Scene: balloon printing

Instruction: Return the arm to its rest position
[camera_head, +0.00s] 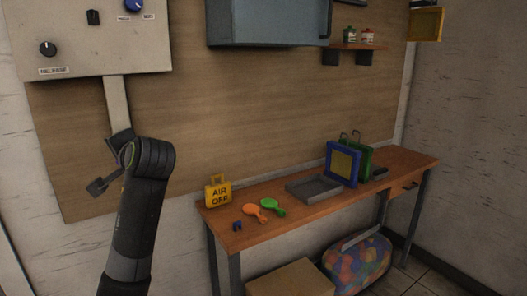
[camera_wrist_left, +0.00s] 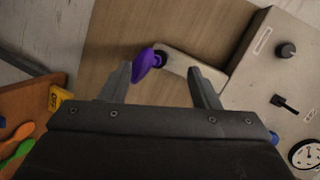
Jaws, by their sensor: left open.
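My left arm rises from the lower left in the head view, with its wrist in front of the pale arm (camera_head: 117,102) that hangs from the wall panel. A dark part of my left gripper (camera_head: 100,186) shows beside the wrist. In the left wrist view my left gripper (camera_wrist_left: 161,78) is open, its two fingers apart. A purple balloon-like piece (camera_wrist_left: 149,66) is at the end of the pale panel arm (camera_wrist_left: 190,66), in line with the gap between the fingers. I cannot tell whether a finger touches it. The balloon is hidden in the head view. My right gripper is not in view.
The wall panel (camera_head: 92,25) with knobs is close above my wrist. A wooden bench (camera_head: 300,207) at right holds a yellow AIR OFF tag (camera_head: 218,193), orange (camera_head: 253,211) and green (camera_head: 271,207) paddle-shaped items, a grey tray (camera_head: 314,188) and a blue frame (camera_head: 343,164).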

